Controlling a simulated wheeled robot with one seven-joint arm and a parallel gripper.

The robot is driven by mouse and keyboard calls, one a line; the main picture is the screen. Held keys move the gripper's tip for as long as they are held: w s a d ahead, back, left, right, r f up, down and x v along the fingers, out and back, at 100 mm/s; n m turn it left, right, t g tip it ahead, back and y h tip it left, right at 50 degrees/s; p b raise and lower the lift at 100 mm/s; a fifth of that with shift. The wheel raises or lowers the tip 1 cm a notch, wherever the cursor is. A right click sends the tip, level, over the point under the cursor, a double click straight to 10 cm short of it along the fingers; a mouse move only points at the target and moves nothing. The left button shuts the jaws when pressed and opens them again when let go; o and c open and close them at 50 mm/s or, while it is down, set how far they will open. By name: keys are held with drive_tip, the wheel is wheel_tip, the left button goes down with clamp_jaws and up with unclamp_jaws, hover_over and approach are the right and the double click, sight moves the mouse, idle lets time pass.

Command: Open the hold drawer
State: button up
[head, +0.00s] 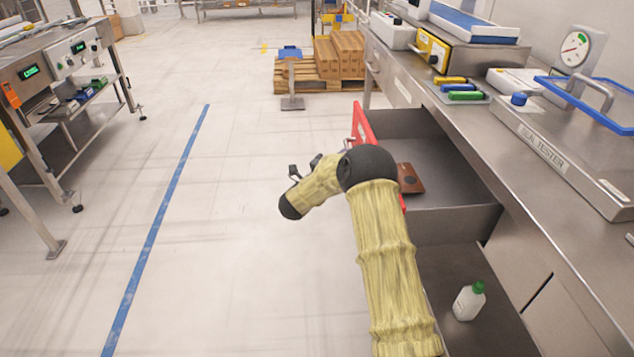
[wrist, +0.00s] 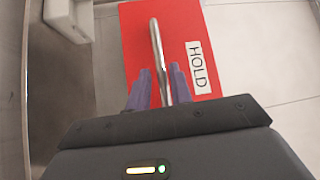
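The hold drawer stands pulled out from under the steel counter in the head view, with its grey inside (head: 440,155) showing. Its red front (head: 361,125) is partly hidden by my arm. In the wrist view the red front (wrist: 133,40) carries a white HOLD label (wrist: 199,67) and a metal bar handle (wrist: 157,45). My gripper (wrist: 160,72) has its two purple fingers apart, one on each side of the handle, with a small gap showing beside the bar. In the head view my gripper is mostly hidden by my arm near the drawer front.
A brown flat object (head: 409,179) lies in the drawer. A white bottle with a green cap (head: 469,301) stands on a lower shelf. The steel counter (head: 519,185) runs along the right. The floor (head: 235,240) to the left is clear, with a blue line. A pallet with boxes (head: 338,55) stands behind.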

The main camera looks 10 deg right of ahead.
drive_tip(key=p+v, duration=0.1)
drive_tip(key=v, duration=1.2)
drive_tip(key=shift+s+a+p, duration=0.25)
drive_tip(key=shift+s+p, duration=0.05)
drive_tip(key=shift+s, duration=0.05)
drive_tip(key=shift+f, duration=0.1)
drive_tip(key=s+a+r+n+t+y, duration=0.1)
drive_tip(key=a+r+n+y, duration=0.3)
drive_tip(key=n+y, duration=1.1)
drive_tip(key=s+d+f+n+g, duration=0.15)
drive_tip(key=s+n+g, duration=0.25)
drive_tip(key=s, duration=0.5)
drive_tip(key=s+d+n+g, duration=0.3)
drive_tip(key=s+n, duration=0.1)
drive_tip(key=s, duration=0.6)
drive_tip(key=s+d+f+n+g, duration=0.1)
drive_tip(key=s+d+n+g, duration=0.2)
drive_tip(key=s, duration=0.6)
wheel_tip(320, 180, up, 33)
drive_tip(key=p, duration=3.3)
drive_tip(key=shift+s+a+n+g, duration=0.2)
drive_tip(key=shift+n+g, duration=0.1)
drive_tip(key=shift+g, duration=0.1)
drive_tip(key=shift+r, duration=0.1)
